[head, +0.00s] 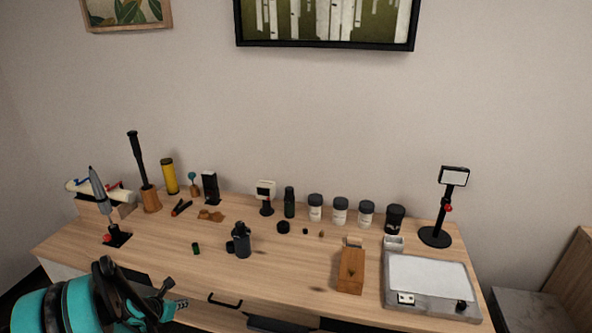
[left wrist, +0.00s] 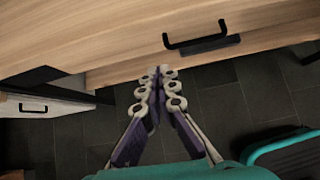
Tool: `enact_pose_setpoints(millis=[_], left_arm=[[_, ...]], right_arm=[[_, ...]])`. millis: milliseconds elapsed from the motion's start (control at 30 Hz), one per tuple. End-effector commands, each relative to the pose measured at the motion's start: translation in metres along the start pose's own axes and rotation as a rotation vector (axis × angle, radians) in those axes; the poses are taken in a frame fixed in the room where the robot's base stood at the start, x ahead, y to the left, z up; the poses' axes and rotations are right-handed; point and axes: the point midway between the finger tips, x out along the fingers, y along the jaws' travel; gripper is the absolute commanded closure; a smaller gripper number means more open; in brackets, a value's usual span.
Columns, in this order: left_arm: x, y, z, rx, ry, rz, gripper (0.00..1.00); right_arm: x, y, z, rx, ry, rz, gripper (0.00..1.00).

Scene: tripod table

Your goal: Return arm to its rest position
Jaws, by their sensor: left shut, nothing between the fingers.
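My left gripper (head: 176,296) is at the lower left of the head view, in front of the table's front edge, on a teal and black arm. In the left wrist view its fingers (left wrist: 160,76) are together and empty, pointing at the drawer front below the tabletop. The wooden table (head: 190,268) stands against the wall. My right gripper is in neither view.
A black drawer handle (left wrist: 195,40) is close to the left fingertips. The tabletop holds a dark bottle (head: 242,240), a wooden box (head: 351,271), a grey-white tray (head: 430,278), a black stand (head: 436,236) and several jars (head: 340,211). Dark tiled floor (left wrist: 225,110) lies below.

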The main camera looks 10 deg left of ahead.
Motion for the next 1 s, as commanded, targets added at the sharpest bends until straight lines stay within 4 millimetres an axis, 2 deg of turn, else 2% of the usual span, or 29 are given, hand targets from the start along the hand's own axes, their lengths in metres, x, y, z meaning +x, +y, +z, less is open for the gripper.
enact_pose_setpoints(millis=[167, 300, 500, 667, 800, 1000], left_arm=[[-0.025, -0.04, 0.031, 0.3, 0.032, -0.018, 1.0], [-0.062, -0.093, 0.058, 0.719, 0.068, -0.045, 1.0], [-0.119, -0.166, 0.073, 1.341, 0.1, -0.094, 1.0], [-0.164, -0.218, 0.066, 1.842, 0.109, -0.138, 1.0], [-0.2, -0.255, 0.048, 2.279, 0.106, -0.175, 1.0], [-0.234, -0.286, 0.018, 2.786, 0.092, -0.215, 1.0]], right_arm=[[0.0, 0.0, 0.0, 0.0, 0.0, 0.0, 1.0], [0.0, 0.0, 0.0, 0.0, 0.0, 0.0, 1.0], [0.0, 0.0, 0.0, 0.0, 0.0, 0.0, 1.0], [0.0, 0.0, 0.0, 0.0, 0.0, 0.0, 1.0], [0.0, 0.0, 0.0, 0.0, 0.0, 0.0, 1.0], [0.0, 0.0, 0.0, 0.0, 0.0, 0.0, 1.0]])
